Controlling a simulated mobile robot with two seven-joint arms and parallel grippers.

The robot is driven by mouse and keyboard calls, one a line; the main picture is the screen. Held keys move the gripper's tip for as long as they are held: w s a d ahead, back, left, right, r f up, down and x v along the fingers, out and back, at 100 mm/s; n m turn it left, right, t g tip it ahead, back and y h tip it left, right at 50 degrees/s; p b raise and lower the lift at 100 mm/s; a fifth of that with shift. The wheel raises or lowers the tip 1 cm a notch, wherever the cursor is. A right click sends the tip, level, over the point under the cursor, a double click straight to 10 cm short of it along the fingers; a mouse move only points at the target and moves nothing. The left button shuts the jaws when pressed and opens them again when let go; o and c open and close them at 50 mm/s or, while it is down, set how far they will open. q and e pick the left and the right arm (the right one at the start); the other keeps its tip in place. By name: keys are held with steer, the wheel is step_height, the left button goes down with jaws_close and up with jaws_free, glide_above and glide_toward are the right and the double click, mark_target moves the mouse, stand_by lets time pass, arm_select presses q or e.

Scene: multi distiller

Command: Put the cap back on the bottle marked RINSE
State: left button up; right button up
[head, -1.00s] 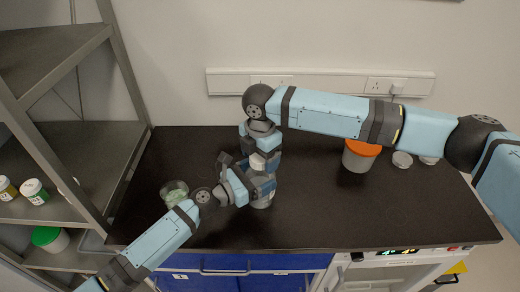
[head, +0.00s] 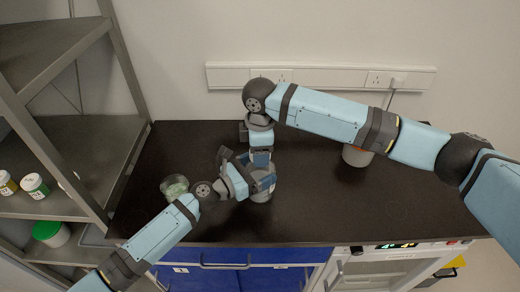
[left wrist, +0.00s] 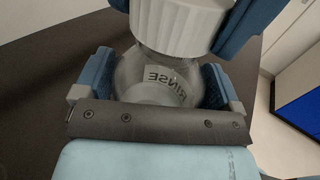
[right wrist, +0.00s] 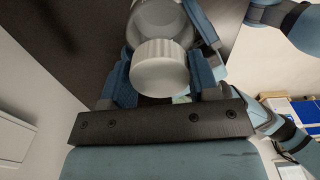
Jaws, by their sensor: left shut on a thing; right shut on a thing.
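The clear bottle marked RINSE (left wrist: 160,84) is between the fingers of my left gripper (left wrist: 160,88), which is shut on it. The bottle (head: 264,192) also shows low over the counter in the head view. My right gripper (right wrist: 160,85) is shut on the white ridged cap (right wrist: 160,68). The cap (left wrist: 178,24) is at the bottle's top in the left wrist view. The right wrist view shows the bottle (right wrist: 165,18) just beyond the cap. The cap hides most of the neck, so I cannot tell whether it touches or is seated.
A glass dish with pale green contents (head: 174,187) stands left of my left gripper on the dark counter (head: 330,215). A jar (head: 357,156) is partly hidden behind my right forearm. A metal shelf (head: 75,150) with small jars stands at the left.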

steer(key=m, duration=0.3)
steer(key=shift+m, duration=0.3)
steer(key=o, duration=1.1)
steer(key=shift+r, duration=0.1)
step_height(320, 180, up, 12)
arm_select(q)
steer(key=o, duration=1.4)
steer(key=shift+o, duration=0.2)
steer(key=shift+a, duration=0.1)
